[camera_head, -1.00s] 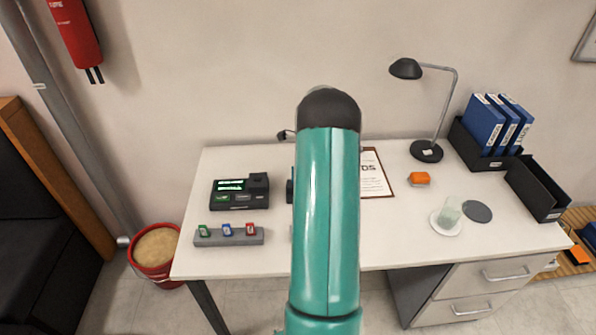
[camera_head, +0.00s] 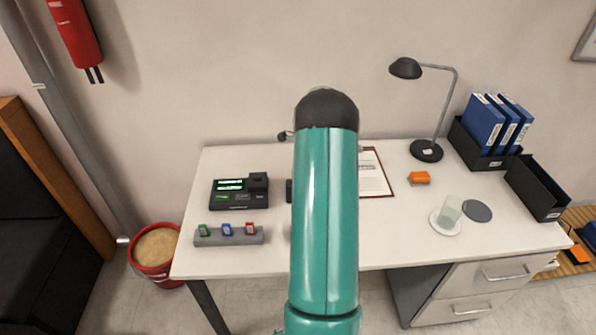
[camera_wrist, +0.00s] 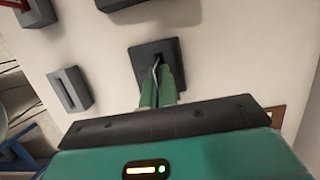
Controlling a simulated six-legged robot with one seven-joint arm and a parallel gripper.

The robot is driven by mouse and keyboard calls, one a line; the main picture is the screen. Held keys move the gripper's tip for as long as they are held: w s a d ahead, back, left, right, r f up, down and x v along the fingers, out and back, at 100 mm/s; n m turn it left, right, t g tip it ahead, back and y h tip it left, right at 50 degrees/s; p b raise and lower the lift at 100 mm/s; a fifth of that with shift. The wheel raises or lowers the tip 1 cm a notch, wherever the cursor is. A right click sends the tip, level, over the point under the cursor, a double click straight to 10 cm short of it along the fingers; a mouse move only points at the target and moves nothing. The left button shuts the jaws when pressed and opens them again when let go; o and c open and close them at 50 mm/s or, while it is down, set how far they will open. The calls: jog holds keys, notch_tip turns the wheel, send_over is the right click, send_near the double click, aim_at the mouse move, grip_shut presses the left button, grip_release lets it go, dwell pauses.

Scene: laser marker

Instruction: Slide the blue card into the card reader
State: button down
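The blue card (camera_head: 227,230) stands in a low grey rack (camera_head: 256,237), between a green card (camera_head: 204,230) and a red card (camera_head: 251,229), at the left front of the desk. The black card reader (camera_head: 233,202), with a lit green display, stands just behind the rack. In the head view my teal arm hides my gripper. In the wrist view the green fingers of my gripper (camera_wrist: 158,84) are close together in front of a dark square block (camera_wrist: 142,57). Whether they touch each other is unclear. All three cards are in the rack, apart from my gripper.
A clipboard (camera_head: 373,176), orange object (camera_head: 419,178), lamp (camera_head: 426,151), glass (camera_head: 450,210), black tray (camera_head: 537,188) and blue binders (camera_head: 484,124) occupy the desk's right. The wrist view also shows a grey slotted block (camera_wrist: 70,88). A dark item behind my arm is partly hidden.

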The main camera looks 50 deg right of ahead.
jog(key=shift+f, duration=0.7)
jog(key=c, duration=1.6)
grip_release()
jog(key=shift+r, duration=0.1)
jog(key=v, duration=1.3)
jog(key=w+a+v, duration=0.1)
jog(key=v, duration=0.5)
jog(key=shift+d+r, duration=0.1)
jog(key=shift+r, duration=0.35)
